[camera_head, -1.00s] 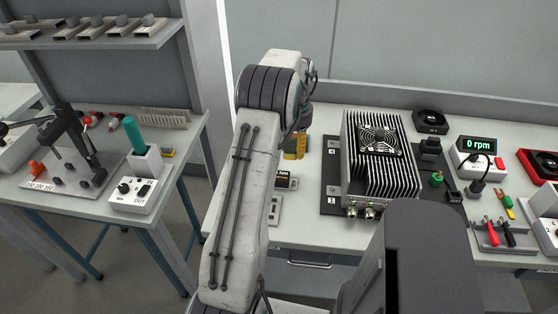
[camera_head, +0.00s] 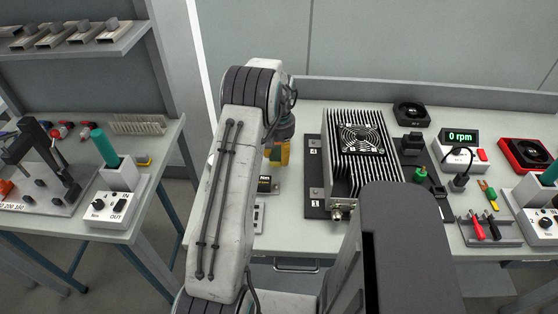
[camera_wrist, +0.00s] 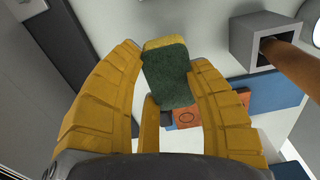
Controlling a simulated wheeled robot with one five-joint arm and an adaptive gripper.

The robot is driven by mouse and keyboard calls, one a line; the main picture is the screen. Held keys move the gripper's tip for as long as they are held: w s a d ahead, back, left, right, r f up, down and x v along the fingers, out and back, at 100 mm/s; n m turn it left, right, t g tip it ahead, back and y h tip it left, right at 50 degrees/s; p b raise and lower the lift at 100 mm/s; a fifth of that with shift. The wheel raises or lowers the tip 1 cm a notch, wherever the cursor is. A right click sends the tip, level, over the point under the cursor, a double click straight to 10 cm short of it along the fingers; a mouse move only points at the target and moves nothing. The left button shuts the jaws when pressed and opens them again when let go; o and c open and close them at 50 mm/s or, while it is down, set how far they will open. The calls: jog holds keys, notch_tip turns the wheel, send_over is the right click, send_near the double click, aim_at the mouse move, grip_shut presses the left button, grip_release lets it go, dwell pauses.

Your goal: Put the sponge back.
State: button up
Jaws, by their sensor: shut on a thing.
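A sponge with a dark green face and a yellow edge (camera_wrist: 168,75) is between the yellow fingers of my gripper (camera_wrist: 165,95) in the wrist view. The fingers are shut on it, one on each side. In the head view my gripper (camera_head: 280,152) hangs over the right bench, left of the finned grey unit, partly hidden behind my arm. The sponge cannot be made out in the head view.
In the wrist view a grey square socket (camera_wrist: 262,42) with a brown rod and an orange square (camera_wrist: 185,119) lie beyond the fingers. The finned unit (camera_head: 362,150) stands close right of my gripper.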

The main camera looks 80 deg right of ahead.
aim_at(279, 161)
jog(key=shift+f+p, duration=0.3)
jog(key=shift+f, duration=1.45)
jog(key=shift+f, duration=0.1)
jog(key=shift+f, duration=0.1)
jog(key=o, duration=1.2)
notch_tip(279, 161, up, 12)
jog(key=shift+r+b, duration=0.2)
jog(key=shift+b, duration=0.3)
jog(key=shift+d, duration=0.1)
